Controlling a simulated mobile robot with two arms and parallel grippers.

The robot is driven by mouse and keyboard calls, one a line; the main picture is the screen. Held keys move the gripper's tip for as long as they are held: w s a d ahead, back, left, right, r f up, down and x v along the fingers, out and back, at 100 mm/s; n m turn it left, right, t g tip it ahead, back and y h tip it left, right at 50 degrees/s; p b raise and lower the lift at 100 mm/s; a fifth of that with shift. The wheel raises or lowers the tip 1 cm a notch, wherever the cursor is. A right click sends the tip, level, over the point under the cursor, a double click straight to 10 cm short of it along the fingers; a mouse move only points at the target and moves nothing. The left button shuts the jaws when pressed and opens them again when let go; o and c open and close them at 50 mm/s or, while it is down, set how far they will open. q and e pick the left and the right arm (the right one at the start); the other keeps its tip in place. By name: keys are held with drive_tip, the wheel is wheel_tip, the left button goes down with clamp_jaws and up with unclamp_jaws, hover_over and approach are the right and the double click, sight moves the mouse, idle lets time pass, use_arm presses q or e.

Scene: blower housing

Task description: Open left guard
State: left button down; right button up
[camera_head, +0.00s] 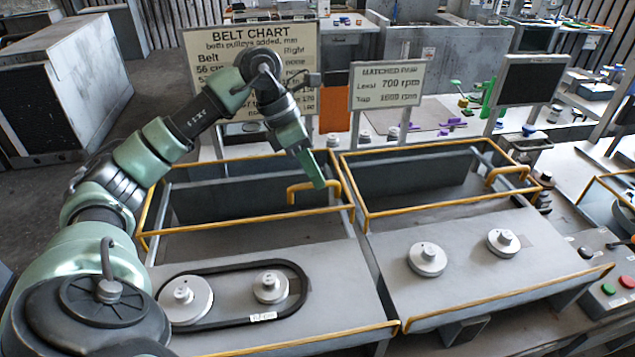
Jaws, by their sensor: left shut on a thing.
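The left guard (240,222) is a yellow-edged frame at the back of the left deck (345,280). Its yellow handle (291,190) is near its right end. My left gripper (316,172) reaches in from the upper left and is shut on the handle; its fingers hide part of it. In front of the guard, two grey pulleys, a larger one (185,299) and a smaller one (270,286), lie uncovered with a black belt (222,268) around them. My right gripper is not in view.
A similar right guard (455,206) with its own handle (507,172) stands beside it, behind two beltless pulleys (427,259) (503,242). A belt chart sign (305,45) and a rpm sign (387,84) stand behind. A button box (610,285) is at the right.

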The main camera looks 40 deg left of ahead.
use_arm(q)
drive_tip(key=shift+w+a+r, duration=0.1)
drive_tip(key=shift+w+a, duration=0.2)
drive_tip(key=shift+a, duration=0.05)
drive_tip(key=c, duration=1.5)
unclamp_jaws()
drive_tip(key=shift+o, duration=0.2)
drive_tip(key=shift+w+a, duration=0.1)
drive_tip(key=b+v, duration=0.1)
drive_tip(key=v, duration=0.6)
drive_tip(key=shift+a+r, duration=0.2)
drive_tip(key=shift+r, duration=0.05)
